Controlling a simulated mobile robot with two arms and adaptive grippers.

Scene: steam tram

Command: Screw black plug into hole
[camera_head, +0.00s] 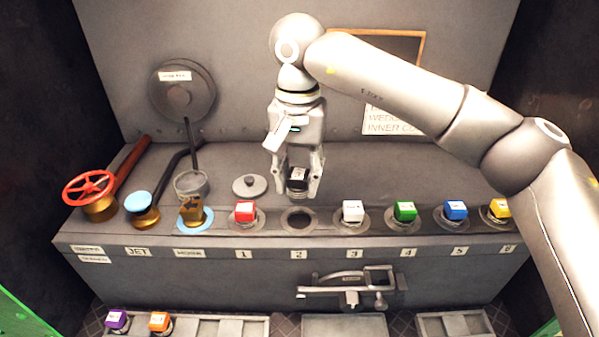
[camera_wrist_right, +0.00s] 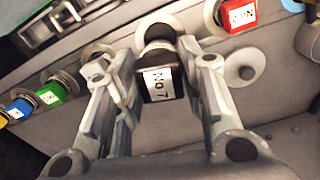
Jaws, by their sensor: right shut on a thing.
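A black plug (camera_head: 298,179) with a white label sits between the fingers of my right gripper (camera_head: 298,186), which is shut on it. It also shows in the right wrist view (camera_wrist_right: 158,80), where the label reads "No 7". In the head view the plug hangs upright just above the open hole (camera_head: 298,219) numbered 2 on the grey console. The hole is a dark round opening, and the plug appears apart from it. In the right wrist view the plug covers part of the hole. My left gripper is not in view.
A red plug (camera_head: 244,212) and a white plug (camera_head: 352,211) flank the hole; green (camera_head: 405,211), blue (camera_head: 456,210) and yellow plugs stand farther right. A round lid (camera_head: 249,186) lies behind. Purple (camera_head: 116,320) and orange (camera_head: 159,321) plugs sit in the lower tray.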

